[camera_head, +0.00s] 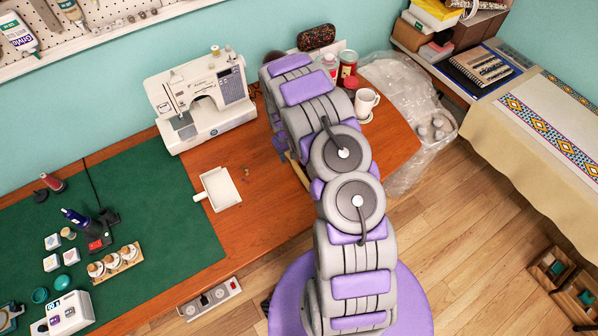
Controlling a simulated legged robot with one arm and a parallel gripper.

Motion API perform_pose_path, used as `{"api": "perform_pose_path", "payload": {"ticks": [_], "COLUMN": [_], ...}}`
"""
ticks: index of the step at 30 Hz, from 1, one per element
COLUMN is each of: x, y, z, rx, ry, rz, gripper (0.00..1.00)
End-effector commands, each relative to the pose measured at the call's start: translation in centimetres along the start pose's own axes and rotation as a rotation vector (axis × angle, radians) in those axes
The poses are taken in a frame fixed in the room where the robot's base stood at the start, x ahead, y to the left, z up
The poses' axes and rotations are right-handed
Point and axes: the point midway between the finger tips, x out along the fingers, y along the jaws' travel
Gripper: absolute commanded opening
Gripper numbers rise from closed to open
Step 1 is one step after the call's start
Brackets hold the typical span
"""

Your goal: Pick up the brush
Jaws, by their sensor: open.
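I cannot clearly make out the brush. A thin pale wooden piece (298,171) shows at the left edge of my arm on the brown table, and I cannot tell if it is part of the brush. My arm rises from the front and reaches over the table, hiding much of that spot. My gripper (281,146) is open and points down at the arm's far end, mostly hidden behind the arm links. Whether it touches anything is hidden. A white dustpan (220,188) lies on the table to its left.
A white sewing machine (203,101) stands left of my gripper. A red jar (347,66), a white mug (366,104) and clear plastic wrap (412,110) lie right of the arm. A green mat (150,215) with sewing tools covers the table's left.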

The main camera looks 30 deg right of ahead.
Motion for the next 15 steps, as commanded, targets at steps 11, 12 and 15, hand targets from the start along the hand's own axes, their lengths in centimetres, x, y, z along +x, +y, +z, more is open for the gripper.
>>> {"api": "perform_pose_path", "payload": {"ticks": [11, 12, 15], "x": [3.9, 3.9, 3.8], "y": [0.8, 0.7, 0.4], "z": [-0.1, -0.1, -0.1], "rx": [0.003, 0.003, 0.003], "ry": [0.001, 0.0, 0.0], "rz": [-0.013, -0.012, -0.008], "gripper": [0.52, 0.52, 0.57]}}
